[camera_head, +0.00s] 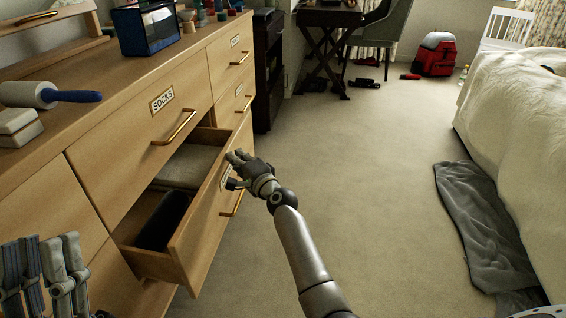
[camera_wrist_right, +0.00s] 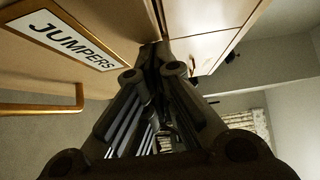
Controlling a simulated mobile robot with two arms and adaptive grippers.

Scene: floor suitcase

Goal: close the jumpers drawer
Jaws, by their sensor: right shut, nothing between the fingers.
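The jumpers drawer (camera_head: 209,213) is pulled out below the closed socks drawer. A folded light cloth and a dark rolled item lie inside. Its front and JUMPERS label (camera_wrist_right: 75,38) show in the right wrist view, with its brass handle (camera_wrist_right: 45,107). My right gripper (camera_head: 239,158) is shut and empty at the upper far end of the drawer front. It also shows in the right wrist view (camera_wrist_right: 155,50), close to the front, but contact is unclear. My left gripper (camera_head: 43,245) is at the lower left, before the dresser; its opening is unclear.
The socks drawer (camera_head: 144,120) and others in the dresser are shut. A blue box (camera_head: 147,27) and a roller stand on top. Open carpet (camera_head: 350,170) lies right of the drawer. A grey cloth (camera_head: 480,222) lies beside the bed (camera_head: 520,125).

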